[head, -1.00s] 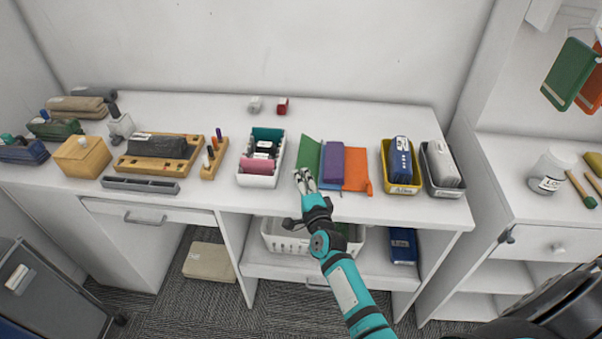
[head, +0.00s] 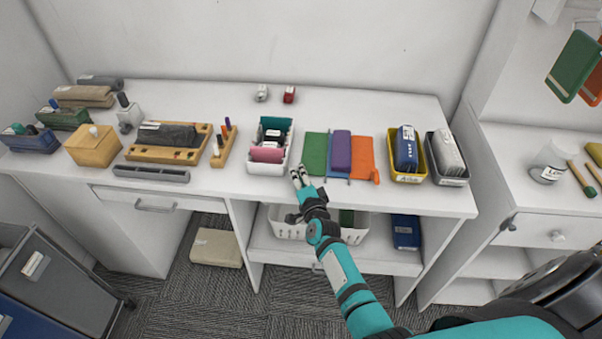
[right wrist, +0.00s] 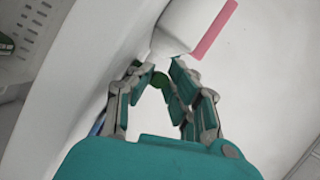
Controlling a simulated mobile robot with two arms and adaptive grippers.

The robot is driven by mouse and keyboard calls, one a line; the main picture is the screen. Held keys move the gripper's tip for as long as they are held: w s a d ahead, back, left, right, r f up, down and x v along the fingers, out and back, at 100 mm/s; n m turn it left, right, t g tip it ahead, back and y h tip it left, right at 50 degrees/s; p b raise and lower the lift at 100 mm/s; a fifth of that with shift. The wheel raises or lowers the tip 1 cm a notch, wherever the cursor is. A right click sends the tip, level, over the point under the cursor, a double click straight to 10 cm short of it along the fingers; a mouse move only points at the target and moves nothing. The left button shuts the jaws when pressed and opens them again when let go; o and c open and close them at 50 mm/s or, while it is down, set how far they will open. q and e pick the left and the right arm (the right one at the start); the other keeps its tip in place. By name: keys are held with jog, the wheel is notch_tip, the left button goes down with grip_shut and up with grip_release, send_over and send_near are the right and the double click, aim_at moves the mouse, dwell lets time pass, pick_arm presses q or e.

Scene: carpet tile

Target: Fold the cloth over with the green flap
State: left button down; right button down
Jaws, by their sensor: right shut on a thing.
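The cloth lies on the white desk. It has a green flap (head: 315,153) on the left, a blue middle strip (head: 338,179) and an orange flap (head: 362,158) on the right. A purple block-like object (head: 341,151) rests on the blue middle. My right gripper (head: 299,175) is at the near left corner of the green flap, low over the desk's front part. In the right wrist view its fingers (right wrist: 163,84) close on a bit of green (right wrist: 160,82); the fingers hide most of the grip. My left gripper is not in view.
A white tray (head: 251,166) with teal, black and pink items stands close left of the gripper. A yellow bin (head: 408,178) and a dark grey bin (head: 451,181) stand right of the cloth. The desk behind the cloth is clear except for two small blocks.

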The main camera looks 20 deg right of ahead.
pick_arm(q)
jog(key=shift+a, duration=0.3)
